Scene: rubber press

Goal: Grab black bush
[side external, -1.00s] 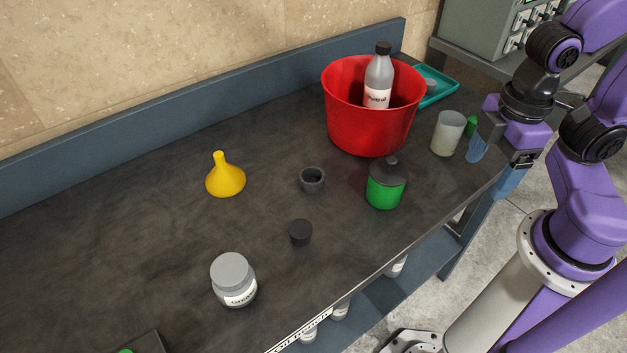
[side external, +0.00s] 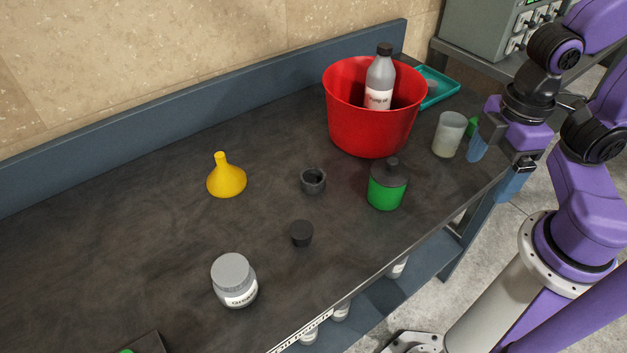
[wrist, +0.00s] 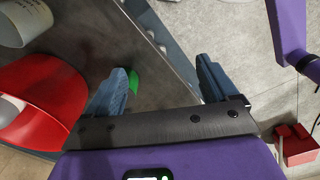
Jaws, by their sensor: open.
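The black bush (side external: 313,180) is a short dark ring with a round hole in its top. It stands upright on the dark bench, near the middle, in the side view. A solid black stopper-like piece (side external: 302,233) stands a little in front of it. My gripper (side external: 494,166) is at the right end of the bench, well to the right of the bush. Its two blue fingers are apart with nothing between them, as the wrist view also shows (wrist: 160,80). The bush is not visible in the wrist view.
A green pot with dark lid (side external: 387,185), red bucket (side external: 368,130) holding a bottle (side external: 380,75), and cloudy beaker (side external: 448,134) stand between gripper and bush or behind. A yellow funnel (side external: 227,181) is left, a grey-lidded jar (side external: 234,280) in front. The left bench is mostly clear.

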